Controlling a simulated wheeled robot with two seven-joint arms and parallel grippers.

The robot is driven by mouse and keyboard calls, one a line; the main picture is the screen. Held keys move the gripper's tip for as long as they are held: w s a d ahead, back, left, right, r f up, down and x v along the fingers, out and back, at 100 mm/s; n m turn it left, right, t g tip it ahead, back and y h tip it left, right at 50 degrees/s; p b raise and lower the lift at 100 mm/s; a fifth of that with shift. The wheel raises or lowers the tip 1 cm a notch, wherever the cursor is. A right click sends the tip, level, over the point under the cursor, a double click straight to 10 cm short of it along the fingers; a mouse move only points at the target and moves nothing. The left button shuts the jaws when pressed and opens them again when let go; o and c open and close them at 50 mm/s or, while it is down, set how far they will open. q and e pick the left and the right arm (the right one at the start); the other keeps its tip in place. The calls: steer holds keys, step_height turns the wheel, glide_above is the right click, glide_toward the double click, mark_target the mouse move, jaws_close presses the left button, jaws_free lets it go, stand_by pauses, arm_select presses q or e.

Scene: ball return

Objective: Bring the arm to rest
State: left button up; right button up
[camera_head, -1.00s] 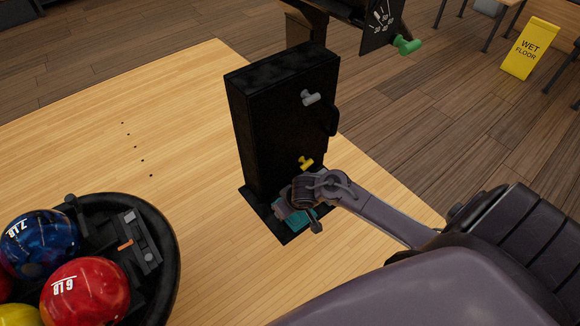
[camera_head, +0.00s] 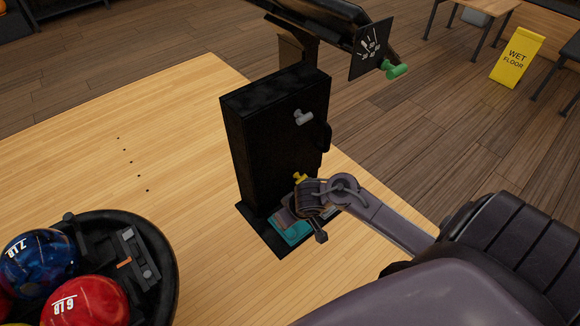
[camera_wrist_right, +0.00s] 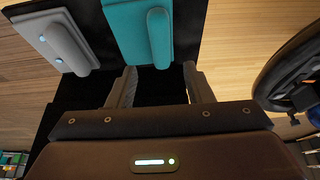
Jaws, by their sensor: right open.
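My right gripper (camera_head: 300,217) is at the foot of a black upright cabinet (camera_head: 270,140), in front of it in the head view. In the right wrist view my right gripper (camera_wrist_right: 160,82) is open, its two fingers apart with nothing between them. A teal block with a raised grip (camera_wrist_right: 150,30) lies just beyond the fingertips, and a grey block with a similar grip (camera_wrist_right: 62,42) is to its left. The teal block (camera_head: 292,233) also shows partly under the gripper in the head view. My left gripper is not in view.
The cabinet has a grey knob (camera_head: 303,117) and a yellow knob (camera_head: 300,178). A black ball rack (camera_head: 160,250) with several bowling balls is at lower left. A dial panel (camera_head: 371,48) with a green knob (camera_head: 396,70) stands behind. The wooden top between rack and cabinet is clear.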

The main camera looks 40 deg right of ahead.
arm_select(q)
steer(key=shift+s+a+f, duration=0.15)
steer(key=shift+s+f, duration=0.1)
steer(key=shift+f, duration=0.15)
arm_select(e)
steer(key=shift+s+r, duration=0.1)
steer(key=shift+r, duration=0.25)
